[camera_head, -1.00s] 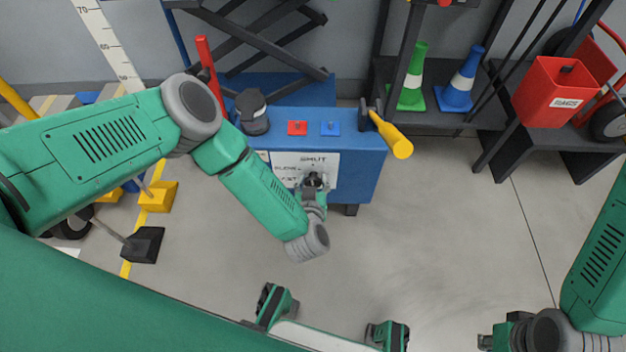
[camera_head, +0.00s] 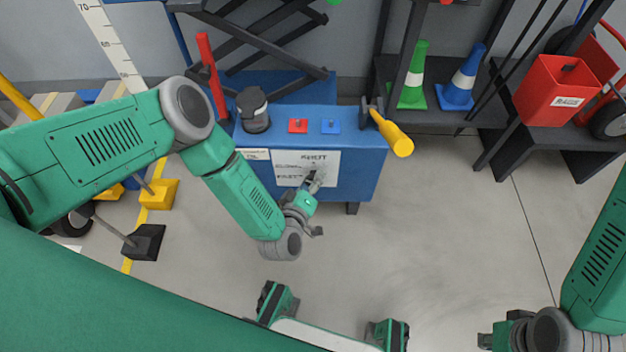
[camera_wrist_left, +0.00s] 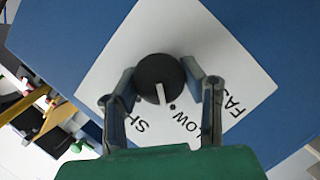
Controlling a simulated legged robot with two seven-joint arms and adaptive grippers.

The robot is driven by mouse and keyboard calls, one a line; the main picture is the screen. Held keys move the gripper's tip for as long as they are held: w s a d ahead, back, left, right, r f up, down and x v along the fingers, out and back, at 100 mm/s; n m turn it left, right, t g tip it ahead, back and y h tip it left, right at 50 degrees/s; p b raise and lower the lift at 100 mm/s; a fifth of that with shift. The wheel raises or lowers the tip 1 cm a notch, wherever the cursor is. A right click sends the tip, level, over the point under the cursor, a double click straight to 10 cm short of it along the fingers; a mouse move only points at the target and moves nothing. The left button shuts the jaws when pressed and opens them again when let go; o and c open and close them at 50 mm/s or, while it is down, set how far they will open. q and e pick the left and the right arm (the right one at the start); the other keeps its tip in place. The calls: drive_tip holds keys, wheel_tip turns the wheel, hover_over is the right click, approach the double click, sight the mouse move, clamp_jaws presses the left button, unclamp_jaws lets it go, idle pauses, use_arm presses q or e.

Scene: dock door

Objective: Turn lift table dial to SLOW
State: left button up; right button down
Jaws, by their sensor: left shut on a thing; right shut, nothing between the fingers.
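The lift table dial (camera_wrist_left: 160,80) is a round black knob with a white pointer line on a white label plate (camera_wrist_left: 112,72). In the left wrist view the pointer faces down the picture, between the SHUT and SLOW lettering and close to the dot by SLOW. My left gripper (camera_wrist_left: 159,73) is shut on the dial, one finger on each side. In the head view my left gripper (camera_head: 311,182) reaches the plate (camera_head: 326,167) on the blue lift table's front, hiding the dial. My right gripper (camera_head: 488,341) is shut and empty at the bottom right, partly cut off.
Shelves with cones stand right. The floor in front is clear.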

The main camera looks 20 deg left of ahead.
use_arm(q)
drive_tip(key=shift+a+f+n, duration=0.1)
drive_tip(key=shift+n, duration=0.4)
drive_tip(key=shift+h, duration=0.3)
drive_tip(key=o, duration=1.2)
drive_tip(key=shift+s, duration=0.15)
drive_tip(key=v, duration=1.1)
drive_tip(key=shift+s+f, duration=0.1)
drive_tip(key=shift+s, duration=0.3)
